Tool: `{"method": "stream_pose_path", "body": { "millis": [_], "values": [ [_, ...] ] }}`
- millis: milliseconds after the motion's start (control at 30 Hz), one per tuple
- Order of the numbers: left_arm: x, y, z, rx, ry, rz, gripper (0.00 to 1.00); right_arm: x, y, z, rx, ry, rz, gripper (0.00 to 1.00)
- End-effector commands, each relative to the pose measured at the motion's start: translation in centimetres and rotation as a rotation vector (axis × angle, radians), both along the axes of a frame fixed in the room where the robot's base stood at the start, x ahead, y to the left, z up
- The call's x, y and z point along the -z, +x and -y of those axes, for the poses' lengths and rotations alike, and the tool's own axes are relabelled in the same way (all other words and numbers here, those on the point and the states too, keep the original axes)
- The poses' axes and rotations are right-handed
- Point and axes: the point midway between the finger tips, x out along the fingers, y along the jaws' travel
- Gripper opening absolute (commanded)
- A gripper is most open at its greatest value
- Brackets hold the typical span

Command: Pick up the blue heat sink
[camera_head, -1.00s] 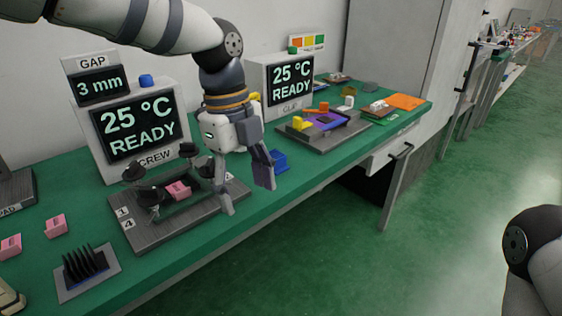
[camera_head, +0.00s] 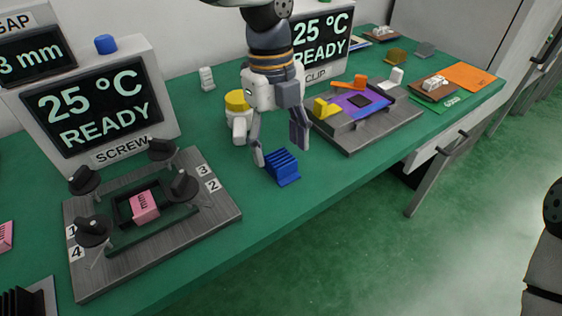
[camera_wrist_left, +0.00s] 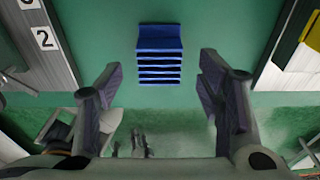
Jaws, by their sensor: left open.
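The blue heat sink (camera_head: 283,168) is a small finned block standing on the green bench between the two fixtures. My left gripper (camera_head: 281,158) is open and empty, pointing down close to the heat sink, with a finger on either side of it in the head view. In the left wrist view the heat sink (camera_wrist_left: 160,55) lies ahead of the spread fingertips (camera_wrist_left: 158,75), roughly centred between them. I cannot tell the exact height of the fingertips above the bench. The heat sink is not held. My right gripper is out of view.
The SCREW fixture (camera_head: 220,205) with black knobs and a pink block (camera_head: 144,206) is at left. The CLIP fixture (camera_head: 372,135) with purple plate and coloured clips is close on the right. A yellow-topped white container (camera_head: 238,101) stands behind the gripper. The bench's front edge is nearby.

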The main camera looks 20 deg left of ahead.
Motion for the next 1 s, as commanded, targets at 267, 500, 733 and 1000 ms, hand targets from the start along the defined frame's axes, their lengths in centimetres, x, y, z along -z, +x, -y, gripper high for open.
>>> {"method": "stream_pose_path", "body": {
  "millis": [267, 500, 733, 1000],
  "values": [
    [3.3, -0.5, 0.4, 0.001, 0.002, 0.003, 0.61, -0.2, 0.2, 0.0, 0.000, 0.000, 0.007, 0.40],
    [3.3, -0.5, 0.4, 0.001, 0.001, 0.004, 0.43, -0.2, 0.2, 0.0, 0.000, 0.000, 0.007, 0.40],
    [3.3, -0.5, 0.4, 0.001, 0.001, 0.004, 0.08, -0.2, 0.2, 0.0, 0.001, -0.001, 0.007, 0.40],
    [2.8, -0.5, 0.4, 0.001, 0.001, 0.006, 0.08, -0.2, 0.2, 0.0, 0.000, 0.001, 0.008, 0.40]
  ]
}}
